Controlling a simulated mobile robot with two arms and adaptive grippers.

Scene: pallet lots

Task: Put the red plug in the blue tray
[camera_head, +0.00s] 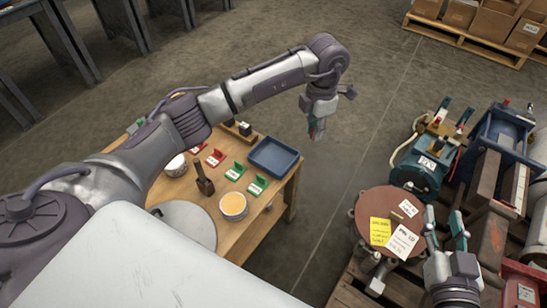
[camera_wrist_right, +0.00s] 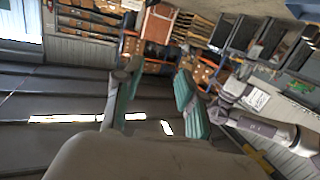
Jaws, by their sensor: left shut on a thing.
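The blue tray (camera_head: 273,157) sits at the right end of a wooden table and looks empty. My left gripper (camera_head: 317,133) hangs to the right of the tray, above the floor and past the table's edge. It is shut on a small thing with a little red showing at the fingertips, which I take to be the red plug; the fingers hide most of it. My right gripper (camera_head: 446,225) is open and empty beside a round brown disc at the lower right. Its spread teal-padded fingers also show in the right wrist view (camera_wrist_right: 155,82).
The table (camera_head: 262,222) also holds red and green stands, a yellow-filled tub (camera_head: 233,206), a white tub (camera_head: 176,166) and a dark upright tool (camera_head: 204,182). A pallet at right carries a teal motor (camera_head: 420,170) and the brown disc (camera_head: 372,213). Open floor lies between.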

